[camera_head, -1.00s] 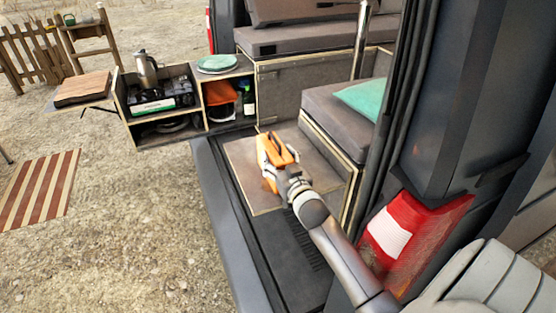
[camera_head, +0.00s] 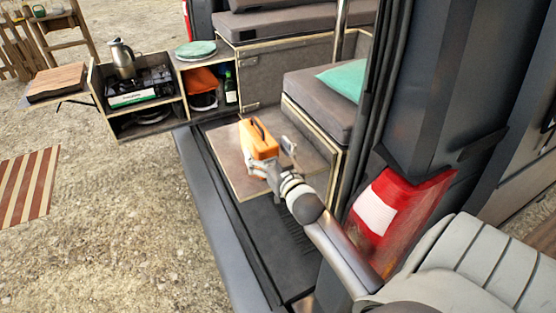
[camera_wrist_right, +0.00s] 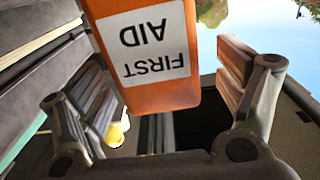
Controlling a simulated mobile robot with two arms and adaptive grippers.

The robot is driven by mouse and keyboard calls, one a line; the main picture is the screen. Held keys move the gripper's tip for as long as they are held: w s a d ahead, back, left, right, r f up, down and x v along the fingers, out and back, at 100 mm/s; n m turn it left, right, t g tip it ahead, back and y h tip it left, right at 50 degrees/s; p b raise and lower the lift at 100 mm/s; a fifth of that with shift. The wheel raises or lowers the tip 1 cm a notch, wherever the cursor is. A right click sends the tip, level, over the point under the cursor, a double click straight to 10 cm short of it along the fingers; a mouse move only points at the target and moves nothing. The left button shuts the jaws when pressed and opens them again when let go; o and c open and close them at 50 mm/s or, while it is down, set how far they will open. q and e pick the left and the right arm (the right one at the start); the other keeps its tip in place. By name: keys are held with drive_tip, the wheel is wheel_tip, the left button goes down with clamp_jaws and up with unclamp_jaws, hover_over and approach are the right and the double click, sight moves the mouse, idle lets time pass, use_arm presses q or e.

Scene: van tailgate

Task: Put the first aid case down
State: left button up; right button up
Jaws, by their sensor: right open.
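My right gripper (camera_head: 276,160) is at the near side of the case, fingers spread. In the wrist view the open fingers (camera_wrist_right: 165,85) are apart on either side of the case, with a gap visible on the right. The case's underside is hidden. My left gripper is not in view.
A grey cushioned bench (camera_head: 318,100) with a green pillow (camera_head: 345,80) borders the board on the right. A kitchen box (camera_head: 140,98) with a stove and kettle stands at the back left. The red tail light (camera_head: 385,210) and van pillar are near my right arm.

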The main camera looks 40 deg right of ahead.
drive_tip(key=b+v, duration=0.1)
drive_tip(key=v, duration=0.7)
idle(0.5)
